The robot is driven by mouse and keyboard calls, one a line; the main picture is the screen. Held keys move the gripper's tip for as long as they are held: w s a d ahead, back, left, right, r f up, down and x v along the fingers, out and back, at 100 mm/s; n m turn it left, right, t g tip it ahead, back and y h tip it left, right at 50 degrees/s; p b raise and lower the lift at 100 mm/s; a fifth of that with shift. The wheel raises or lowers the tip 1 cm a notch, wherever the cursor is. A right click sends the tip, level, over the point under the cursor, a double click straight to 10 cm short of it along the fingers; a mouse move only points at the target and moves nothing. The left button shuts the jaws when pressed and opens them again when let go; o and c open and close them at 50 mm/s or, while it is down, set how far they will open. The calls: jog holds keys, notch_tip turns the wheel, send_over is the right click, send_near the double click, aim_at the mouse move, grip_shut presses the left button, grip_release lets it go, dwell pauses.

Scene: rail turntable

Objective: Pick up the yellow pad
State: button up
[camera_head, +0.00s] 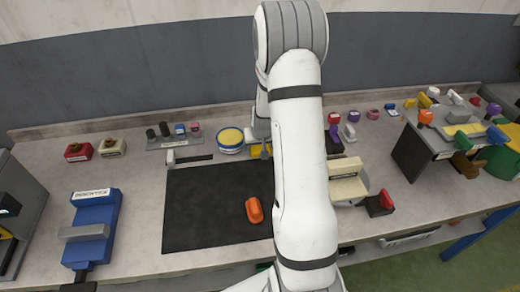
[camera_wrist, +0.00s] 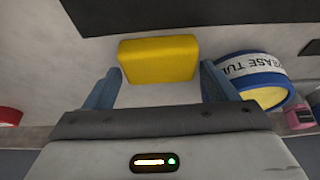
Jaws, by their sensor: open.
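The yellow pad (camera_wrist: 159,60) is a small rounded block on the grey bench top, in the upper middle of the wrist view. My gripper (camera_wrist: 160,74) is open, with one blue-grey finger to each side of the pad in that view. Neither finger visibly touches the pad, and I cannot tell the height gap. In the head view a bit of the yellow pad (camera_head: 255,152) shows beside my gripper; my arm hides the rest.
A round grease tub (camera_wrist: 262,80) with a blue rim stands close by the right finger in the wrist view. A black mat (camera_head: 205,205) bearing an orange object (camera_head: 254,210) lies nearby. A blue vise-like tool (camera_head: 93,228) stands at left.

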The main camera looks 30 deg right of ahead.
aim_at(260, 147)
jog(key=shift+c, duration=0.5)
jog(key=c, duration=0.6)
jog(key=shift+c, duration=0.2)
notch_tip(260, 147, up, 10)
jog(key=b, duration=0.1)
jog(key=o, duration=0.5)
jog(key=shift+c, duration=0.2)
jog(key=c, duration=0.4)
jog(key=shift+s, duration=0.15)
